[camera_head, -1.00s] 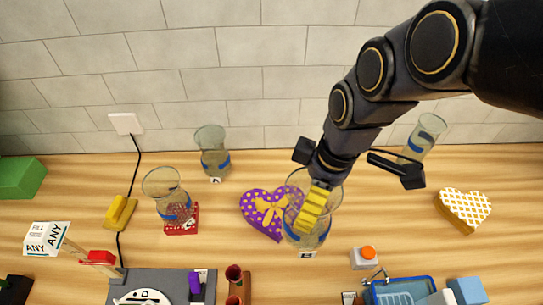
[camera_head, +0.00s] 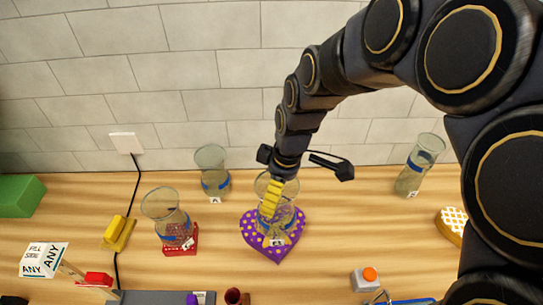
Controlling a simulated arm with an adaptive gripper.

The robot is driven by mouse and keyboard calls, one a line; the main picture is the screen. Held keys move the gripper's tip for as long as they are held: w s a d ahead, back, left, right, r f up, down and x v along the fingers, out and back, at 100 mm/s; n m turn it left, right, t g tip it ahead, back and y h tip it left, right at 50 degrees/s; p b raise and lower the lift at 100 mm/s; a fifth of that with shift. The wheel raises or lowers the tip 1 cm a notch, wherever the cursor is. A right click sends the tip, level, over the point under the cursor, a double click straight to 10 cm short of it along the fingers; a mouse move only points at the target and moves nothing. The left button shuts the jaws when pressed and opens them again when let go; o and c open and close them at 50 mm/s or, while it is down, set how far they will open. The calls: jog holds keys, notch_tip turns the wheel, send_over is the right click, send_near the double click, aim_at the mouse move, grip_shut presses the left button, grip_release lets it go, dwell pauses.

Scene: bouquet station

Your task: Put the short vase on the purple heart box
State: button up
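The short vase (camera_head: 284,223), clear glass with a blue band and a small white label at its base, stands upright over the purple heart box (camera_head: 249,227). The box has yellow dots, and its lobes and tip show around the vase. The vase base appears at the box top, but I cannot tell if it touches. My gripper (camera_head: 270,207) reaches down at the vase rim, its yellow finger at the glass. It appears shut on the vase; the other finger is hidden.
Other glass vases are near: one behind (camera_head: 212,172), one at left on a red box (camera_head: 180,247), one at right (camera_head: 418,165). A yellow object (camera_head: 118,234) sits left.

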jog(key=shift+w+a+f, duration=0.15)
jog(key=shift+w+f, duration=0.5)
jog(key=shift+f, duration=0.05)
jog(key=shift+w+a+f, duration=0.1)
jog(key=shift+w+f, duration=0.5)
jog(key=shift+f, duration=1.8)
jog(key=o, duration=1)
jog(key=shift+c, duration=0.2)
notch_tip(320, 180, up, 12)
jog(key=d, duration=0.2)
jog(key=s+d+m+g, duration=0.1)
jog(key=s+d+m, duration=0.2)
jog(key=s, duration=0.9)
jog(key=s+d+m+g+h, duration=0.1)
jog(key=s+d+m, duration=0.2)
jog(key=s+m, duration=0.7)
jog(key=shift+s+d+r+m+h, duration=0.15)
jog(key=shift+s+r+m+h, duration=0.2)
jog(key=shift+s, duration=0.5)
